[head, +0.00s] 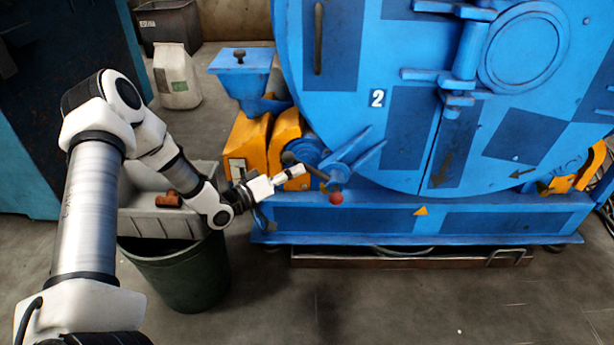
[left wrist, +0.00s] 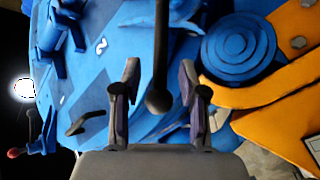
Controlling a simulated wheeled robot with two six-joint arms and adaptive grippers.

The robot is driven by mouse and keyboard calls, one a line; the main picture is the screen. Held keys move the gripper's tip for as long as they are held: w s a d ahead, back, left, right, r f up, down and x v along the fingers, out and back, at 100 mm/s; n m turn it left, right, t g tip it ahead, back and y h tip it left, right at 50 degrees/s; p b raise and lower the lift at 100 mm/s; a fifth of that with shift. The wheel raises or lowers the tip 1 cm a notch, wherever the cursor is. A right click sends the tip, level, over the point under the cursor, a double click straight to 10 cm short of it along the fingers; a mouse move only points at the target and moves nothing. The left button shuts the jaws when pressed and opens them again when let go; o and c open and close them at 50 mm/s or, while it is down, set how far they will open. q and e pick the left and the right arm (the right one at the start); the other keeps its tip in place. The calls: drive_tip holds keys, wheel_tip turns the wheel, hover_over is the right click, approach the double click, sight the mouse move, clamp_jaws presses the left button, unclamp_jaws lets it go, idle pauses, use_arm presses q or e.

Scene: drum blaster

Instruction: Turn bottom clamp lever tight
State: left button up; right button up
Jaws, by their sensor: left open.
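The bottom clamp lever is a dark bar (head: 312,171) at the lower left of the blue drum door, with a dark rounded end at upper left and a red ball (head: 336,198) at lower right. My left gripper (head: 289,174) is close to the bar's left part, reaching in from the left. In the left wrist view, the dark lever (left wrist: 160,40) comes down from the top edge. Its rounded end lies in the gap between the open fingers of my left gripper (left wrist: 158,75), with space on both sides. Contact or depth cannot be told. My right gripper is out of view.
The blue drum door (head: 400,120) stands above a blue base beam (head: 450,215). Orange housings (head: 287,132) lie left of the lever. A grey bin (head: 150,222) and a green bin (head: 190,275) stand below my left arm. The floor in front is clear.

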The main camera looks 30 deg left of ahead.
sight(305, 167)
use_arm(q)
drive_tip(key=b+x, duration=0.1)
drive_tip(key=x, duration=0.3)
drive_tip(key=shift+w+d, duration=0.1)
drive_tip(key=shift+w, duration=0.15)
clamp_jaws()
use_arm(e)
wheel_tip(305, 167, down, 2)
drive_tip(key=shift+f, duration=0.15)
